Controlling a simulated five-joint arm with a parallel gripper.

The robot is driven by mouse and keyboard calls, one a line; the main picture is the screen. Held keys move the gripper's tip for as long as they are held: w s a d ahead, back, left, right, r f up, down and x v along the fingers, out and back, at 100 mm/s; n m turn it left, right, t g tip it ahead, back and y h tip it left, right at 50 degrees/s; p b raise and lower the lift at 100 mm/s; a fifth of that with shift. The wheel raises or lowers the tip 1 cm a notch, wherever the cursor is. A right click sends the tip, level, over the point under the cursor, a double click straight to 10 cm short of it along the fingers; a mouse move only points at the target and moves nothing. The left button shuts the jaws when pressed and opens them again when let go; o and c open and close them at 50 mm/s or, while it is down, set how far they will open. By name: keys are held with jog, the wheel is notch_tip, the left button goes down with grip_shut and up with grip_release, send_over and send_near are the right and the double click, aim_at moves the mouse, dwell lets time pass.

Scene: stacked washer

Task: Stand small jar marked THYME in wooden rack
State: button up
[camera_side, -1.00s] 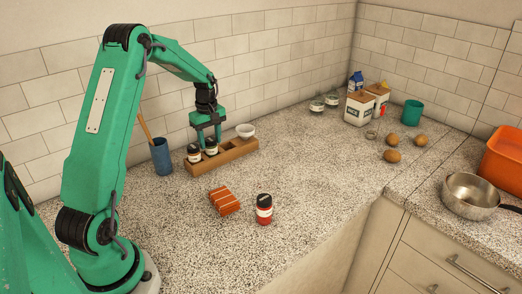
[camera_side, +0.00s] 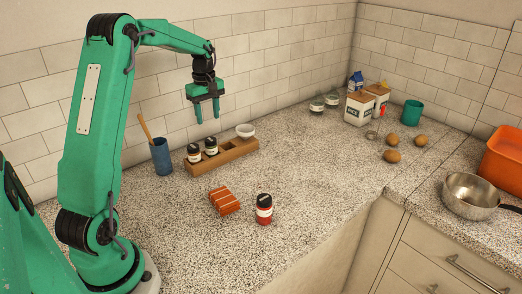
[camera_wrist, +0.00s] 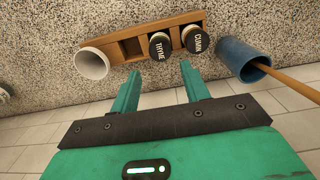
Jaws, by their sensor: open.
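The small jar marked THYME (camera_side: 211,147) stands upright in a compartment of the wooden rack (camera_side: 236,153). In the wrist view its black lid (camera_wrist: 159,46) reads THYME, and the rack (camera_wrist: 182,19) has the jar marked CUMIN (camera_wrist: 195,40) in the end compartment beside it. The CUMIN jar also shows in the side view (camera_side: 194,154). My gripper (camera_side: 207,116) is open and empty, above the rack and clear of both jars. Its two fingers also show in the wrist view (camera_wrist: 159,72).
A blue cup (camera_side: 161,157) with a wooden spoon stands left of the rack. A white bowl (camera_side: 245,131) is at the rack's right end. A red jar with a black lid (camera_side: 264,210) and an orange striped block (camera_side: 224,201) are in front. The counter's middle is clear.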

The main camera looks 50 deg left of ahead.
dwell(0.3)
jog(key=s+d+r+m+t, duration=0.1)
jog(key=s+d+r+m, duration=0.3)
jog(key=d, duration=0.5)
jog(key=s+d+r+m+t, duration=0.25)
jog(key=d+r+m, duration=0.3)
jog(key=d, duration=0.35)
jog(key=s+d+f+m+t, duration=0.1)
jog(key=s+d+m+t, duration=0.1)
jog(key=s+d+m, duration=0.6)
jog(key=s+d, duration=0.3)
jog(key=s, duration=0.2)
